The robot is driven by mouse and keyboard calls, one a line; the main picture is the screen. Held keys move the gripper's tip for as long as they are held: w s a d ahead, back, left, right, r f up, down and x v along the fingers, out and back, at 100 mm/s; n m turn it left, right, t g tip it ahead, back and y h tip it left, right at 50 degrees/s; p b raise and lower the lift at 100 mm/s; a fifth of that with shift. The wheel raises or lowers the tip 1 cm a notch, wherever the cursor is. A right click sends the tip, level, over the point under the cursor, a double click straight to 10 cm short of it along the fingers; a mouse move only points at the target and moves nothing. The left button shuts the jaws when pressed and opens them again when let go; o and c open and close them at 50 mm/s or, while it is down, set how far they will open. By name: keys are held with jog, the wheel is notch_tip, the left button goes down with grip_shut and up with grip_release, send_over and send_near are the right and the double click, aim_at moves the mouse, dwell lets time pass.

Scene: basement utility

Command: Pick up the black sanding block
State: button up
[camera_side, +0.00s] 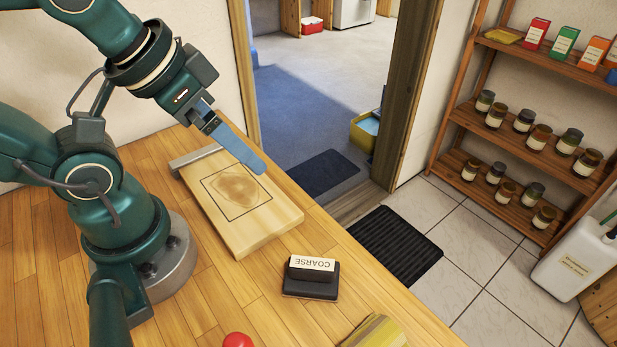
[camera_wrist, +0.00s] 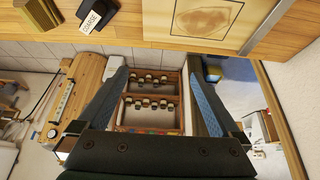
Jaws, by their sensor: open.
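The black sanding block (camera_side: 312,277) sits on the wooden bench near its right edge, with a pale label reading COARSE on its upper part. It also shows in the wrist view (camera_wrist: 98,17) at the top left. My gripper (camera_side: 238,145) is above the far part of a pale board, well apart from the block. In the wrist view my gripper (camera_wrist: 155,95) has its two blue fingers spread wide with nothing between them.
The pale board (camera_side: 275,222) with a stained square lies on the bench behind the block. A red knob (camera_side: 237,340) and a yellowish roll-like object (camera_side: 376,333) are at the front. Jar shelves (camera_side: 520,130) stand beyond the bench. Bench surface left of the block is clear.

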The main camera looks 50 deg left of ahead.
jog(key=w+d+r+m, duration=0.1)
jog(key=w+d+m, duration=0.1)
jog(key=w, duration=0.1)
jog(key=m+g, duration=0.4)
jog(key=m, duration=0.2)
send_over(313, 263)
jog(key=w+a, duration=0.2)
notch_tip(313, 263, down, 7)
jog(key=shift+m+g, duration=0.4)
jog(key=shift+g, duration=0.4)
jog(key=f, duration=0.1)
jog(key=s+d+f, duration=0.1)
jog(key=s+f, duration=0.1)
jog(key=shift+d+f, duration=0.3)
jog(key=shift+d, duration=0.1)
jog(key=shift+s+d+f, duration=0.1)
jog(key=shift+f, duration=2.5)
jog(key=shift+c, duration=0.3)
